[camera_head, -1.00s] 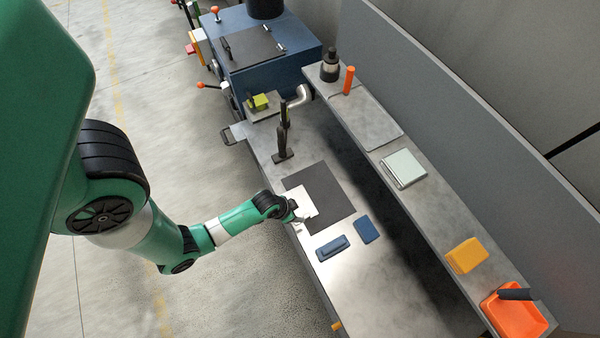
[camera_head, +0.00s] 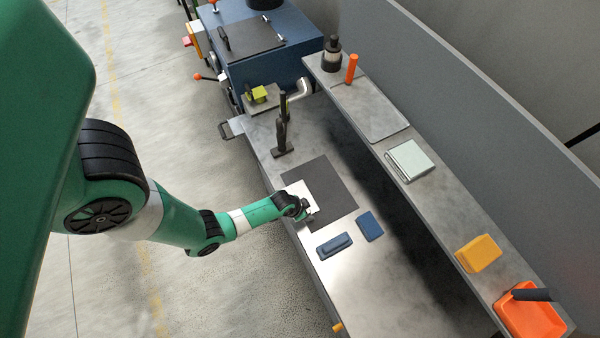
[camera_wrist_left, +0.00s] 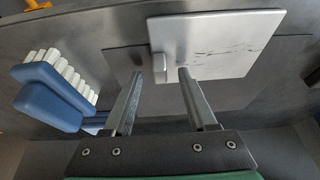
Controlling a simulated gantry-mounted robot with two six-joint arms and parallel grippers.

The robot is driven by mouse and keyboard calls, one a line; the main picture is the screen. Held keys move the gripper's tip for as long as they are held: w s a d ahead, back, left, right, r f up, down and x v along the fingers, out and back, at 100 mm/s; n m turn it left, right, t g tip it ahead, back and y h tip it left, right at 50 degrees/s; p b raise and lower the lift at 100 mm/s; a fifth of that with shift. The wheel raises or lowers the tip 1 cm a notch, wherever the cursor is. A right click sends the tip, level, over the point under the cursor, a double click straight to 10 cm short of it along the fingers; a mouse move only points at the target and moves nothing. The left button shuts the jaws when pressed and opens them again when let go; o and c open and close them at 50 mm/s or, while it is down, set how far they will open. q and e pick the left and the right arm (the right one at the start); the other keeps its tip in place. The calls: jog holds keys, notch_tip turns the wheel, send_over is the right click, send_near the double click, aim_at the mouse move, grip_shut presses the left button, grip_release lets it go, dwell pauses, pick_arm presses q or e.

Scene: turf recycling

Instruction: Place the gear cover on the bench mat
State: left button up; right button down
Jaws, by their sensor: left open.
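The gear cover appears as a thin pale grey plate (camera_head: 297,190) over the left part of the dark bench mat (camera_head: 335,183) in the head view. In the left wrist view the plate (camera_wrist_left: 225,45) has a small raised block near one edge and reaches past one edge of the mat (camera_wrist_left: 122,62). I cannot tell whether the plate lies flat on it. My left gripper (camera_head: 305,212) is at the plate's near end. In the left wrist view its fingers (camera_wrist_left: 160,75) are apart, with the raised block between their tips. My right gripper is not in view.
Two blue brushes (camera_head: 334,246) (camera_head: 370,226) lie beside the mat; white bristles show in the left wrist view. A black clamp-like stand (camera_head: 282,138) is behind the mat. A raised shelf (camera_head: 440,205) holds a pale box (camera_head: 409,160), a yellow block (camera_head: 478,254) and an orange dustpan (camera_head: 530,315).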

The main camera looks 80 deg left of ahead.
pick_arm(q)
grip_shut()
dwell(1.3)
